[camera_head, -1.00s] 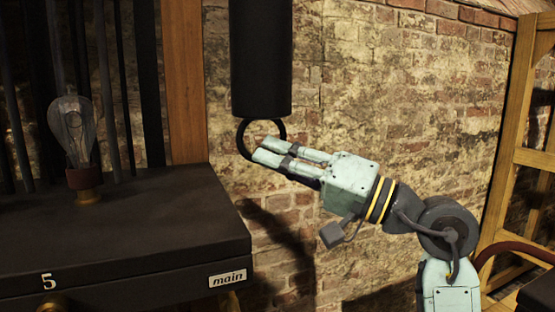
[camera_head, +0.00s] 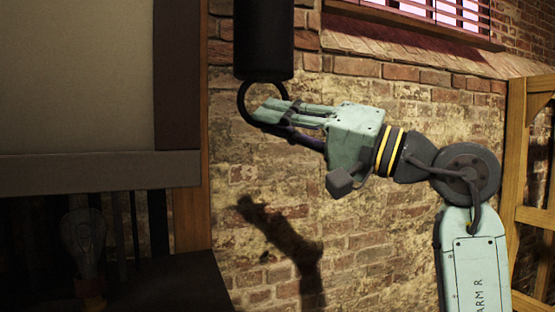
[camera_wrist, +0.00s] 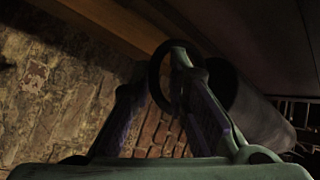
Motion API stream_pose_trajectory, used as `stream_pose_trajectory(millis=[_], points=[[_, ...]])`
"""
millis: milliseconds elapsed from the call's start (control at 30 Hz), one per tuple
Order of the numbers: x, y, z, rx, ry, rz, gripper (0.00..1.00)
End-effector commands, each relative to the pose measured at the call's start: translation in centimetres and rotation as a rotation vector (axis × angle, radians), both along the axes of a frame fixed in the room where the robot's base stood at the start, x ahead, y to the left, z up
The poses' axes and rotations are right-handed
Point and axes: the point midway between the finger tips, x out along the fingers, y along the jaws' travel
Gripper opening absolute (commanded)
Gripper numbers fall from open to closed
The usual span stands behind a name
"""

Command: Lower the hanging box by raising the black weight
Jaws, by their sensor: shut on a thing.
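The black weight (camera_head: 264,40) is a dark cylinder hanging upright, with a ring (camera_head: 243,108) at its lower end. My gripper (camera_head: 266,109) comes from the right and is shut on this ring, its fingers at the ring's lower part. In the wrist view the fingers meet at the ring (camera_wrist: 155,72), and the weight (camera_wrist: 253,113) lies behind to the right. A large pale panel with a grey lower edge (camera_head: 100,173) fills the upper left of the head view. It appears to be the hanging box; its top is out of view.
A glass bulb (camera_head: 84,240) stands on a dark cabinet (camera_head: 165,285) below the panel, in shadow. A wooden post (camera_head: 190,225) stands left of the weight. A brick wall (camera_head: 370,245) is behind, with a window (camera_head: 440,12) above. A wooden frame (camera_head: 532,165) stands at right.

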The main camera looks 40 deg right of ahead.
Motion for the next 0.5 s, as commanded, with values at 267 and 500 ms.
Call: stream_pose_trajectory(millis=[267, 500], points=[[0.0, -0.3, 6.7, 0.007, 0.000, -0.004, 0.00], [0.0, -0.4, 8.5, 0.007, 0.003, -0.004, 0.00]])
